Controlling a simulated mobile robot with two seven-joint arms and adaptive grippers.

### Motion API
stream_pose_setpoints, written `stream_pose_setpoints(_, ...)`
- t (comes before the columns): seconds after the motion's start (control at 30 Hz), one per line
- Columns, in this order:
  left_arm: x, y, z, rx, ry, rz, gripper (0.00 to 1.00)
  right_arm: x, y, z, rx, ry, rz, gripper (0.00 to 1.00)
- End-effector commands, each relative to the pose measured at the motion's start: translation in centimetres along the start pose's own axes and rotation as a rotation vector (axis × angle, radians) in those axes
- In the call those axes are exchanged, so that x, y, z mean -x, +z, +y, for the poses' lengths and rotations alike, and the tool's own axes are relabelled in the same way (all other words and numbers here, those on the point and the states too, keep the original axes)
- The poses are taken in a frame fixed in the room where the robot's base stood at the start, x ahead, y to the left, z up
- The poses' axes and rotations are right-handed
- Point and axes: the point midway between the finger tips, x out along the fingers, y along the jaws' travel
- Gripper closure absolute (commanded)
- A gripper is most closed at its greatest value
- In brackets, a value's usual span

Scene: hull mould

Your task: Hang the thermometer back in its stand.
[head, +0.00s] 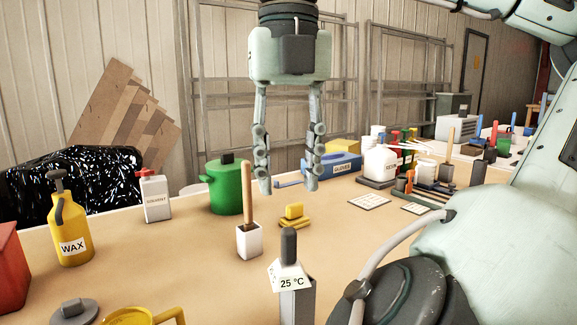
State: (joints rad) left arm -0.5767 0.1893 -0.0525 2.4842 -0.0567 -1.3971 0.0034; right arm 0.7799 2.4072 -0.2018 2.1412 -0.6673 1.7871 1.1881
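The thermometer (290,282) is at the bottom centre of the head view. It has a white head marked 25 °C and an upright dark grey grip. A grey upright block (300,308) shows directly below it, probably its stand; the picture's bottom edge cuts this off, and I cannot tell how the two are joined. My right gripper (288,186) hangs fingers down above and beyond the thermometer. Its fingers are wide apart with nothing between them. My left gripper is out of view.
A white cup with a wooden handle (249,240) and a yellow block (293,215) stand just behind the thermometer. A green pot (228,188), a wax can (72,230) and a solvent bottle (156,199) are left. A blue glove box (333,165) and crowded tools lie right.

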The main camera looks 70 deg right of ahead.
Motion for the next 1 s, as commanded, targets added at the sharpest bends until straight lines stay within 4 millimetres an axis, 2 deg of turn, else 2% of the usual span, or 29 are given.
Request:
stream_pose_setpoints(0.27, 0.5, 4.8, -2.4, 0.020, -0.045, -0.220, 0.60, 1.9, 0.0, 0.0, -0.002, 0.000, -0.001, 0.63)
stream_pose_setpoints(0.5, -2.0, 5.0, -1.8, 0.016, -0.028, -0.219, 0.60, 7.9, 0.1, 0.0, -0.002, 0.000, 0.000, 0.63)
stream_pose_setpoints(0.7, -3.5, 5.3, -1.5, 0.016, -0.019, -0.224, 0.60, 11.5, 0.0, 0.0, -0.002, 0.000, 0.001, 0.63)
stream_pose_setpoints(0.83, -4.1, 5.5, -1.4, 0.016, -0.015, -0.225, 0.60, 12.7, 0.0, 0.0, -0.001, -0.001, 0.002, 0.63)
stream_pose_setpoints(1.0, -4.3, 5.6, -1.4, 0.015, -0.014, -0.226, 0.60, 13.1, 0.0, 0.0, 0.000, -0.001, 0.002, 0.63)
